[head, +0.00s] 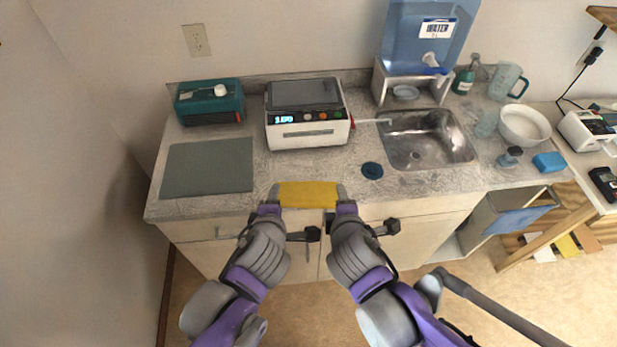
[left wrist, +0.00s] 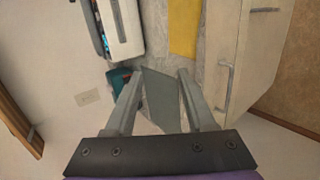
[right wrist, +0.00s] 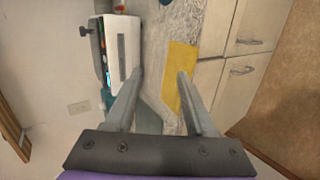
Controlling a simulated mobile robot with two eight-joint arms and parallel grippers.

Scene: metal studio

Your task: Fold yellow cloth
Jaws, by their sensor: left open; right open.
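The yellow cloth (head: 308,195) lies flat as a narrow rectangle at the front edge of the countertop. It also shows in the left wrist view (left wrist: 183,28) and in the right wrist view (right wrist: 181,72). My left gripper (head: 272,197) is at the cloth's left end and my right gripper (head: 342,197) is at its right end. Both are open. In the right wrist view the cloth's near end lies close to the right finger. In the left wrist view the cloth is beyond the fingertips, with the grey mat between them. Neither gripper visibly holds the cloth.
A grey mat (head: 207,167) lies left of the cloth. A white instrument (head: 306,115) and a teal box (head: 209,102) stand behind. A dark blue round lid (head: 372,171) and the sink (head: 425,138) are to the right. Drawers (head: 215,228) are below the counter edge.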

